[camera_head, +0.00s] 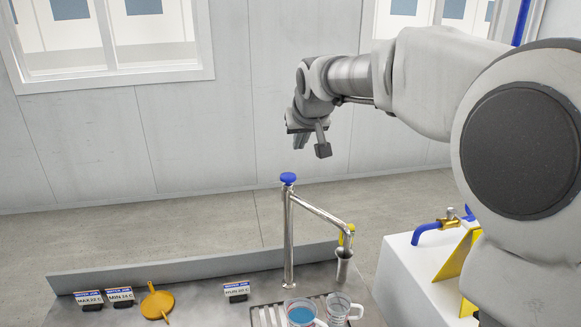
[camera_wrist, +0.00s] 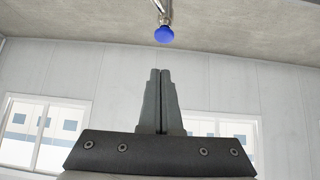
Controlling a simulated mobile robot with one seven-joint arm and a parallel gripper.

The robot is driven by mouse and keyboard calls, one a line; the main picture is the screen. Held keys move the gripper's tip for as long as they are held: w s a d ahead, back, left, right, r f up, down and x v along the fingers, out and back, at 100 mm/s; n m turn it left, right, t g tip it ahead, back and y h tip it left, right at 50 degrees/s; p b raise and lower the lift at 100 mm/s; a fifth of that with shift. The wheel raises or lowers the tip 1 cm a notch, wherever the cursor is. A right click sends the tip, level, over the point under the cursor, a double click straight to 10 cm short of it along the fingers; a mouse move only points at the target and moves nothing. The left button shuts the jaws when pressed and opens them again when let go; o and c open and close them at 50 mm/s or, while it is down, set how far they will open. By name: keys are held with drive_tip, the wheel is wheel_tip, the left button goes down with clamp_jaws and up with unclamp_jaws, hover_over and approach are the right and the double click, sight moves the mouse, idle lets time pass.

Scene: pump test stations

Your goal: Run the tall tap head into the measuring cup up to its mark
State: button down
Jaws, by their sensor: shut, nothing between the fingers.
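The tall tap (camera_head: 289,240) stands upright on the metal counter, with a blue cap (camera_head: 288,178) on its post. Its arm slopes right to a hanging metal head (camera_head: 344,268) with a yellow part (camera_head: 347,234) beside it. A clear cup with a handle (camera_head: 337,308) stands below the head; its mark and contents cannot be made out. Another cup (camera_head: 301,313) to its left holds blue liquid. My gripper (camera_head: 301,141) is in the air above the tap, apart from it. In the wrist view its fingers (camera_wrist: 160,72) are shut and empty, with the blue cap (camera_wrist: 164,34) beyond them.
Label cards (camera_head: 237,290) and a yellow round-headed item (camera_head: 157,303) are on the counter, left of the tap. A low grey rim (camera_head: 170,272) runs along its back. A white block (camera_head: 408,270) with a blue-spouted brass tap (camera_head: 436,228) stands right. Air around the tall tap is clear.

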drive_tip(key=shift+w+a+f, duration=0.2)
drive_tip(key=shift+w, duration=0.6)
drive_tip(key=shift+w+a+f, duration=0.2)
drive_tip(key=shift+w, duration=0.6)
drive_tip(key=p, duration=0.1)
hover_over(287, 173)
drive_tip(key=s, duration=0.3)
drive_tip(key=f, duration=0.7)
drive_tip(key=shift+d, duration=0.3)
wheel_tip(287, 173, down, 3)
drive_tip(key=shift+r, duration=0.15)
drive_tip(key=shift+f, duration=0.7)
